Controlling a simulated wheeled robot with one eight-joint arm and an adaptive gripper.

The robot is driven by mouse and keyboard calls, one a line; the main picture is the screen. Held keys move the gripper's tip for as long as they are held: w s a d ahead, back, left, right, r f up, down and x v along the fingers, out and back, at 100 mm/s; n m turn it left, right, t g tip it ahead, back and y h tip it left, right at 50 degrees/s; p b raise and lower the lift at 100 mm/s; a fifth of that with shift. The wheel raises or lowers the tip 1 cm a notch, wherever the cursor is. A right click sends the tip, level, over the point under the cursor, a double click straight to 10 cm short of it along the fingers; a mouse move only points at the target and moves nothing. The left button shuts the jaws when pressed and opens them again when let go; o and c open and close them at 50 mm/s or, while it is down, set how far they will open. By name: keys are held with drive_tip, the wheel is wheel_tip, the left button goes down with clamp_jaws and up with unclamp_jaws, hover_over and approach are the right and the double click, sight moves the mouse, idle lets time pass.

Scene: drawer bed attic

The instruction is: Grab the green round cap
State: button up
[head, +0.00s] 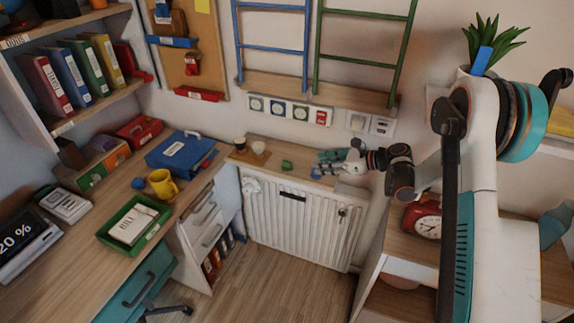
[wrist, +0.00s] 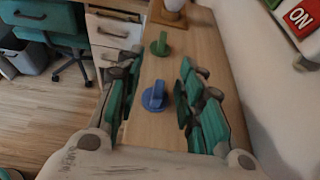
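The green round cap (wrist: 160,47) lies on the narrow wooden shelf top, a disc with a raised ridge. In the head view the green cap (head: 287,165) is left of my gripper (head: 322,164). A similar blue cap (wrist: 153,97) lies closer to the wrist camera. My gripper (wrist: 157,98) is open, its teal-padded fingers spread to either side of the blue cap in the picture. The green cap appears farther ahead, beyond the fingertips. Nothing is held. The exact height of the fingers above the shelf is hard to tell.
The shelf top (head: 268,171) is narrow, with a wall behind it and a white radiator (head: 290,215) below. The desk (head: 110,205) to the left holds a yellow mug (head: 162,184) and a blue box (head: 181,153).

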drive_tip(key=b, duration=0.1)
approach(291, 162)
drive_tip(key=shift+w+a+f, duration=0.15)
drive_tip(key=shift+a+f, duration=0.75)
drive_tip(key=shift+a, duration=0.3)
drive_tip(key=shift+w+r+b+x, duration=0.15)
drive_tip(key=shift+b+x, duration=0.6)
drive_tip(key=shift+x, duration=0.75)
drive_tip(key=shift+w+r+b+x, duration=0.15)
drive_tip(key=shift+b+x, duration=0.6)
drive_tip(key=shift+x, duration=0.75)
clamp_jaws()
